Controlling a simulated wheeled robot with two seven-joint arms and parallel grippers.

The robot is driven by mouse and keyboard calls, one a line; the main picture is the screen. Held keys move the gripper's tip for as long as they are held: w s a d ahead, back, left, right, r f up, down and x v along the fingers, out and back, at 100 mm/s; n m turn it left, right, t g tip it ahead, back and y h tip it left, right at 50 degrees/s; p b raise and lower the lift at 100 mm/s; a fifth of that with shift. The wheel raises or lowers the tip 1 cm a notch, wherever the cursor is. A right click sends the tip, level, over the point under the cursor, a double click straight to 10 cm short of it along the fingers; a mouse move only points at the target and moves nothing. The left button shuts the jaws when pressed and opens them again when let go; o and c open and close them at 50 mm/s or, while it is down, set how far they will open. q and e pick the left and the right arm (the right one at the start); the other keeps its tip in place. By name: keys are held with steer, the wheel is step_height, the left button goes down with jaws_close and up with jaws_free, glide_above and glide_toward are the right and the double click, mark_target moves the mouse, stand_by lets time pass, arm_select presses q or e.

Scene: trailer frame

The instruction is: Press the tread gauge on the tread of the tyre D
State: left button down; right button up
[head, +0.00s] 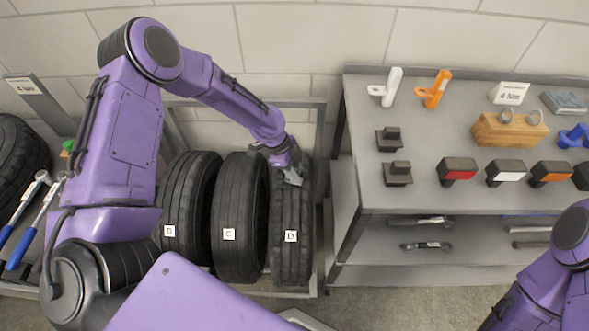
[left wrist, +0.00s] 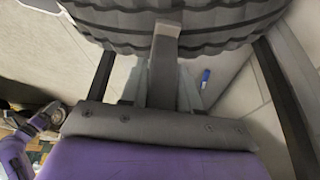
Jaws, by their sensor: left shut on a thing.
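Tyre D (head: 290,262) stands upright in a rack, rightmost of the labelled tyres, with a white "D" label on its tread. My left gripper (head: 288,170) is at the upper part of its tread. In the left wrist view the gripper (left wrist: 160,92) is shut on a grey bar-like tool, apparently the tread gauge (left wrist: 163,72). The gauge's pale tip overlaps the tread of the tyre (left wrist: 225,22); I cannot tell whether it touches or is just in front. My right gripper is out of view; only part of that arm shows at lower right.
Tyre C (head: 238,260) and tyre B (head: 185,256) stand close to the left of tyre D. A grey table (head: 415,190) to the right bears a white tool (head: 388,88), an orange tool (head: 435,90), a wooden block (head: 508,131) and several dark blocks. Wrenches lie on its lower shelf.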

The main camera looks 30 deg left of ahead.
arm_select(q)
steer(key=shift+w+a, duration=0.1)
steer(key=shift+f+b, duration=0.6)
steer(key=shift+f, duration=0.1)
stand_by(1.7)
step_height(320, 180, up, 6)
steer(key=p, duration=0.5)
steer(key=shift+r, duration=0.1)
stand_by(0.8)
